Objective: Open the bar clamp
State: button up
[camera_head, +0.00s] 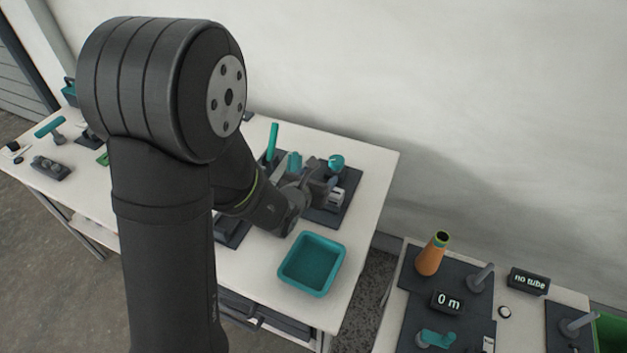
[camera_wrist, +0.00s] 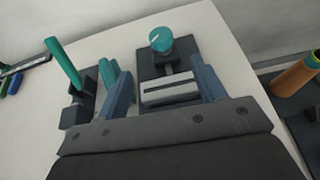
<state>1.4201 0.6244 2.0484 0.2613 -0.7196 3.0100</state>
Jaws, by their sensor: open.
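A dark fixture with a round teal knob (camera_wrist: 160,39) and a pale slotted block (camera_wrist: 168,90) is ahead of my gripper in the wrist view. The knob also shows in the head view (camera_head: 336,161). Left of it stands a dark block with a long upright teal lever (camera_wrist: 63,62), also in the head view (camera_head: 272,142). I cannot tell which of these is the bar clamp. My gripper (camera_wrist: 162,76) is open, with its blue-grey fingers apart on either side of the slotted block. A shorter teal piece (camera_wrist: 109,75) shows beside the left finger. Contact cannot be told.
A teal tray (camera_head: 312,264) is near the white table's front edge. A second bench at the right holds an orange cone (camera_head: 431,254), a "0 m" display (camera_head: 447,302) and a "no tube" display (camera_head: 528,281). A gap separates the tables.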

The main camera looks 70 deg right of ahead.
aim_at(336, 159)
jog(key=shift+v, duration=1.15)
jog(key=shift+o, duration=0.2)
jog(key=d+n, duration=0.1)
jog(key=n, duration=0.2)
jog(key=w+d+n+y, duration=0.1)
jog(key=d+n, duration=0.1)
jog(key=n, duration=0.1)
jog(key=w+d+n+t+y, duration=0.1)
jog(key=n, duration=0.2)
jog(key=shift+d+r+n, duration=0.25)
jog(key=shift+d+n, duration=0.05)
jog(key=shift+d, duration=0.1)
jog(key=s+d+r+n+y, duration=0.15)
jog(key=r+n+y, duration=0.3)
jog(key=n, duration=0.85)
jog(key=s+d+r+n+y, duration=0.1)
jog(key=d+r+n+y, duration=0.3)
jog(key=n, duration=0.9)
jog(key=shift+g+h, duration=0.4)
jog(key=shift+h, duration=0.45)
jog(key=x, duration=1.5)
jog(key=shift+w+a+f, duration=0.1)
jog(key=shift+a+f, duration=0.2)
jog(key=shift+f, duration=0.05)
